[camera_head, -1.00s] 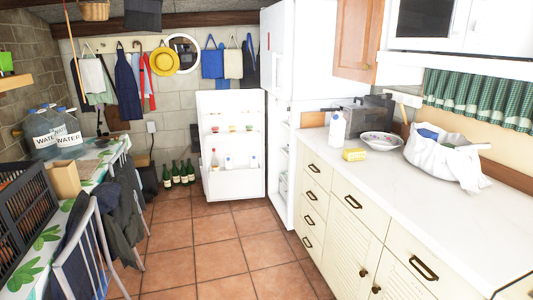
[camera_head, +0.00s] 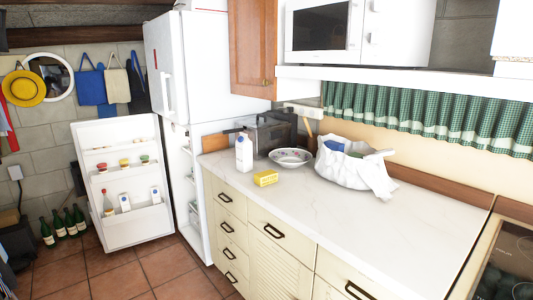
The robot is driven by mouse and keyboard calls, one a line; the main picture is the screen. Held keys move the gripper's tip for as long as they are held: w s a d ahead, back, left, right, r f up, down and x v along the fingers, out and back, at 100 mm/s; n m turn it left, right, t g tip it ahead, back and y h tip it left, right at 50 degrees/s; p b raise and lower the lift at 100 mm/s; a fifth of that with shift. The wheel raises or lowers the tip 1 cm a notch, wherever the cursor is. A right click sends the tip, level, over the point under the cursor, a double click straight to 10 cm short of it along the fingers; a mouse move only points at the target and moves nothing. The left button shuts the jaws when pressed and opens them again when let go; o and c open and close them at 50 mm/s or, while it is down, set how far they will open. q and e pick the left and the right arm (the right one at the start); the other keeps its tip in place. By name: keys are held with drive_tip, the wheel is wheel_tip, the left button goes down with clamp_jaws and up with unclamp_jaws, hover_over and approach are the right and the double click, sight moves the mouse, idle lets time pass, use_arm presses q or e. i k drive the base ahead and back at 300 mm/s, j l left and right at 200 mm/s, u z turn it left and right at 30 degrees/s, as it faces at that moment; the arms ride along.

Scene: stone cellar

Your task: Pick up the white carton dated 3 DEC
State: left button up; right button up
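A white carton (camera_head: 244,153) stands upright at the far left end of the counter. Two more white cartons stand in the lower shelf of the open fridge door, one (camera_head: 125,202) near the middle and one (camera_head: 156,195) to its right. The dates on all of them are too small to read, so I cannot tell which says 3 DEC. Neither of my grippers is in view.
The fridge door (camera_head: 118,228) stands open to the left. Green bottles (camera_head: 60,222) stand on the floor.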

sight(244, 151)
drive_tip(key=i+j+z, duration=0.15)
drive_tip(key=i+j, duration=0.15)
drive_tip(key=i+j+z, duration=0.15)
drive_tip(key=j, duration=0.3)
drive_tip(key=i+j+z, duration=0.15)
drive_tip(key=i+j, duration=0.2)
drive_tip(key=i+j+z, duration=0.15)
drive_tip(key=j, duration=0.35)
drive_tip(key=i+j, duration=0.15)
drive_tip(key=j, duration=0.2)
drive_tip(key=i+j, duration=0.35)
drive_tip(key=j, duration=0.3)
drive_tip(key=i+j, duration=0.15)
drive_tip(key=j, duration=0.2)
drive_tip(key=i+j, duration=0.2)
drive_tip(key=j+z, duration=0.05)
drive_tip(key=j, duration=0.05)
